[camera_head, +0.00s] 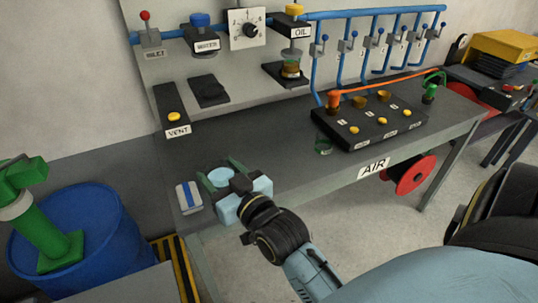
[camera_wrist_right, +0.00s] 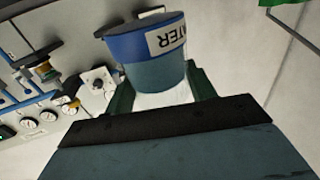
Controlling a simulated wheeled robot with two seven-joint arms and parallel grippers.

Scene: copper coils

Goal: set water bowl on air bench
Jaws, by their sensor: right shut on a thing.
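The water bowl (camera_head: 221,176) shows as a light blue round top between the green fingers of my right gripper (camera_head: 226,174), over the left front end of the grey bench labelled AIR (camera_head: 290,180). In the right wrist view the bowl (camera_wrist_right: 150,72) is blue and teal, with a white label partly reading WATER. The right gripper's green fingers (camera_wrist_right: 162,95) are shut on it from both sides. I cannot tell whether the bowl's underside touches the bench. My left gripper is not in view.
A small white and blue block (camera_head: 188,197) lies left of the gripper. A blue barrel (camera_head: 85,235) stands at left. The middle of the bench top is clear.

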